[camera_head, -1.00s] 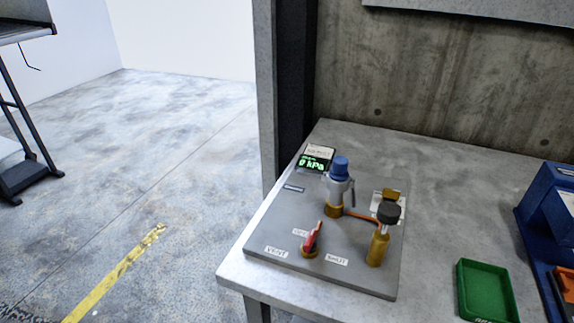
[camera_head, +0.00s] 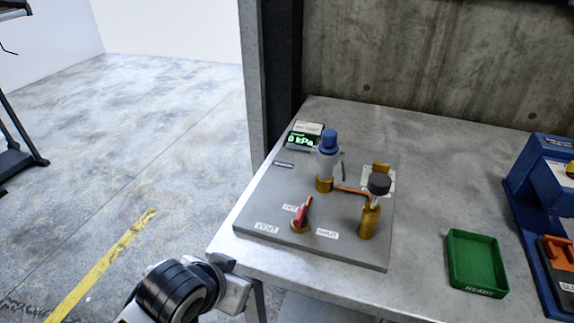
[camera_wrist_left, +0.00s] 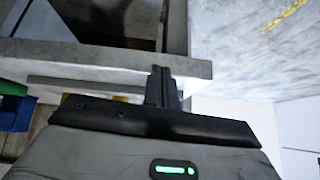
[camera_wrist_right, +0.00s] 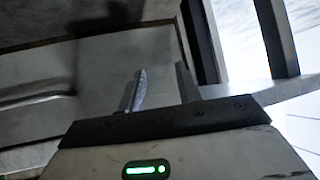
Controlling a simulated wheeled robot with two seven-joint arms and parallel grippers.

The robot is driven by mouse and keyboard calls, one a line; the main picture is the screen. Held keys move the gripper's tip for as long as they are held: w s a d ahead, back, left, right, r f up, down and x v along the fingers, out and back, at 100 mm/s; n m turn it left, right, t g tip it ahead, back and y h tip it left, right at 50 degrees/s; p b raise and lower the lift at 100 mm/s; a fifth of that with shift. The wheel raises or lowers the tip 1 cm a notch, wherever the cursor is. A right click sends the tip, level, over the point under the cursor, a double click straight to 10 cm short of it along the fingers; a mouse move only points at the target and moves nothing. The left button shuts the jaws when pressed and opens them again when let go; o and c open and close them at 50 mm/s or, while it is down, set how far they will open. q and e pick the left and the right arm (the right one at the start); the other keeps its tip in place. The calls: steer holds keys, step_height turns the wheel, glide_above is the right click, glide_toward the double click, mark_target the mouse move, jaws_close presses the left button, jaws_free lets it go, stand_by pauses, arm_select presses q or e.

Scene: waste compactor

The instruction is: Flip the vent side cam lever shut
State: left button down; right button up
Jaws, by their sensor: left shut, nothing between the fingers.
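The vent side cam lever (camera_head: 303,211) is a red lever on a round brass base on the grey panel (camera_head: 270,215). It is tilted up, its tip near the upper label, with the VENT label (camera_head: 266,228) to its left and another label, probably SHUT (camera_head: 327,233), to its right. My left gripper (camera_head: 224,263) is low in the head view, in front of the table's front left corner and apart from the lever. Its fingers (camera_wrist_left: 162,85) are together and empty in the left wrist view. My right gripper (camera_wrist_right: 160,85) shows only in its wrist view, fingers apart and nothing between them.
On the panel stand a blue-capped valve (camera_head: 328,160), a brass fitting with a black knob (camera_head: 371,210) and a display (camera_head: 304,138) reading 0 kPa. A green tray (camera_head: 477,262) and a blue machine (camera_head: 545,190) are to the right. A concrete wall (camera_head: 430,60) is behind the table.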

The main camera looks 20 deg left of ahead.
arm_select(q)
steer(key=w+d+r+n+t, duration=0.1)
steer(key=w+r+t, duration=0.7)
steer(key=w+r, duration=0.9)
steer(key=shift+w+d+r, duration=0.2)
steer(key=shift+w+r, duration=0.2)
steer(key=shift+r, duration=0.05)
arm_select(e)
steer(key=shift+s+f, duration=0.1)
steer(key=shift+f, duration=0.05)
arm_select(q)
steer(key=p, duration=0.1)
glide_above(300, 148)
steer(key=s+a, duration=0.2)
step_height(300, 148, down, 2)
steer(key=shift+a+f+p, duration=0.2)
steer(key=shift+f+p, duration=0.2)
steer(key=shift+f, duration=1.9)
arm_select(e)
steer(key=shift+s+d+r, duration=0.1)
steer(key=shift+d+r, duration=0.15)
steer(key=shift+r, duration=0.15)
